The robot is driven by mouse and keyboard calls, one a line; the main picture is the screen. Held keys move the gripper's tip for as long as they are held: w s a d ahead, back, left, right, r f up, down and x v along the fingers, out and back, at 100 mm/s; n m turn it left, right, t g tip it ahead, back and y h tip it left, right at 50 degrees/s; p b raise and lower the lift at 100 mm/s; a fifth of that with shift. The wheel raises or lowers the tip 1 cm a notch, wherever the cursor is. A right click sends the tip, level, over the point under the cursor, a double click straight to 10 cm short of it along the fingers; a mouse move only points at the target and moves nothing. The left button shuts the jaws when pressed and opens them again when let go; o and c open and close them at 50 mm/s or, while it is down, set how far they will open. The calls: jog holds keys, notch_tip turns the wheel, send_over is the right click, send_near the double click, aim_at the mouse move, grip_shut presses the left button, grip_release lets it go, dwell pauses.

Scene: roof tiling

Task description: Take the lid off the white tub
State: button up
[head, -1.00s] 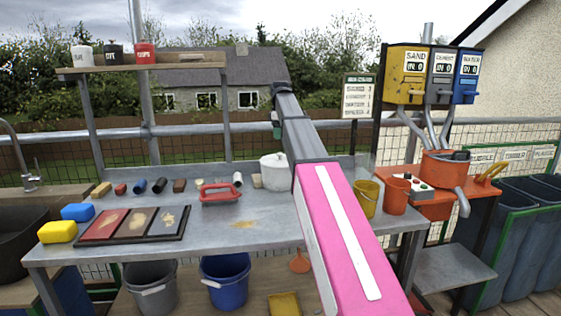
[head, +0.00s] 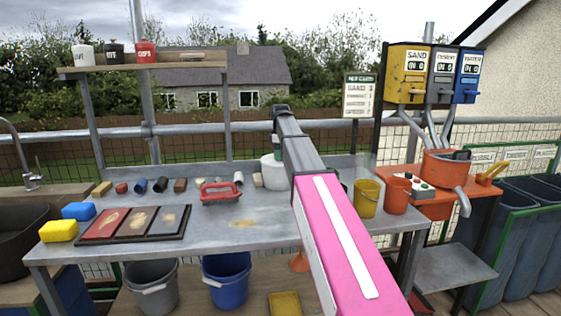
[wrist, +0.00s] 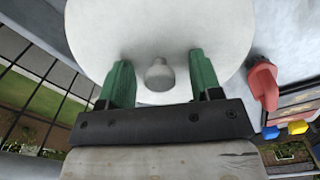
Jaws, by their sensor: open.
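The white tub (head: 272,174) stands at the back of the grey workbench, partly hidden behind my arm in the head view. In the wrist view its round white lid (wrist: 190,30) fills the top middle, with a small pale knob (wrist: 159,75) on it. My gripper (wrist: 160,82) is open, its two green fingers one on each side of the knob with a gap to both. In the head view the green fingers (head: 277,152) show just above the tub. Whether the fingertips touch the lid cannot be told.
Yellow (head: 366,198) and orange (head: 397,195) buckets stand to the right. Colour sample boards (head: 136,222) and sponges lie at the left. The bench front middle is clear.

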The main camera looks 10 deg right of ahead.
jog(key=c, duration=1)
